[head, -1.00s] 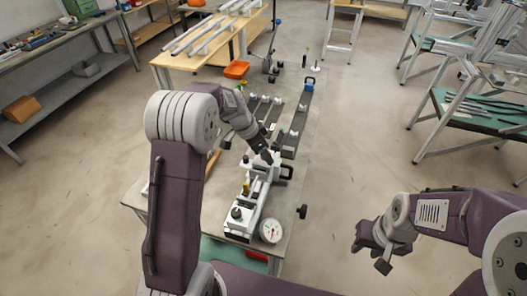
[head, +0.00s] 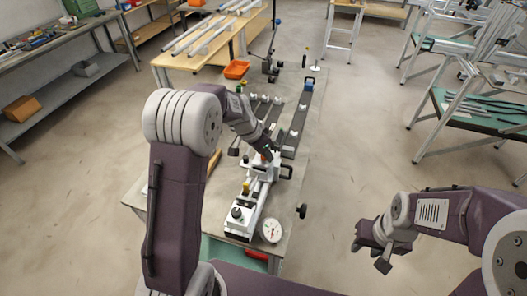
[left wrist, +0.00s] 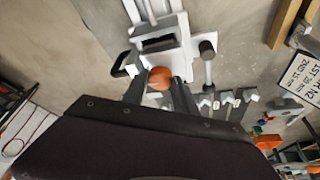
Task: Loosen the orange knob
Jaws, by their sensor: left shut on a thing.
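The orange knob (left wrist: 160,78) shows in the left wrist view between the two dark fingers of my left gripper (left wrist: 160,88), which is shut on it. The knob sits at the end of a white and grey jig fixture (left wrist: 158,32). In the head view my left gripper (head: 266,150) reaches down at the far end of the white fixture (head: 248,206), and the knob is mostly hidden there by the gripper. My right gripper (head: 372,257) hangs over the floor at the right, away from the table, with its fingers apart and nothing between them.
A round dial gauge (head: 271,230) sits at the fixture's near right corner. Dark rails (head: 298,122) with small clamps run along the table beyond. Open floor lies to the right of the table.

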